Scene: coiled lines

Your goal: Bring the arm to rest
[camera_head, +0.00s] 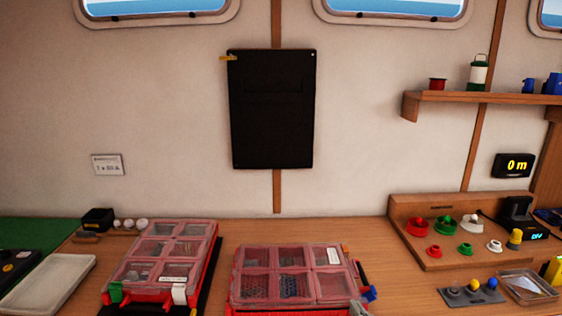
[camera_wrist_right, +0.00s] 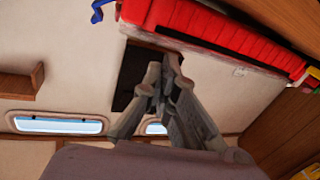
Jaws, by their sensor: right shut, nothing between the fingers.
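My right gripper (camera_wrist_right: 168,75) shows in the right wrist view with its two grey fingers drawn together and nothing between them. It stands apart from the red case (camera_wrist_right: 225,35), whose edge runs across the top of that view. The dark wall panel (camera_wrist_right: 130,70) lies behind the fingers. In the head view at most a small grey bit shows at the bottom edge by the right organizer case, too little to be sure it is the gripper. My left gripper is in neither view.
Two red organizer cases with clear lids (camera_head: 165,250) (camera_head: 290,270) lie on the wooden bench. A white tray (camera_head: 48,285) is at the left. A wooden rack with coloured knobs (camera_head: 455,262) stands at the right. Bare bench (camera_head: 390,285) shows between the right case and the rack.

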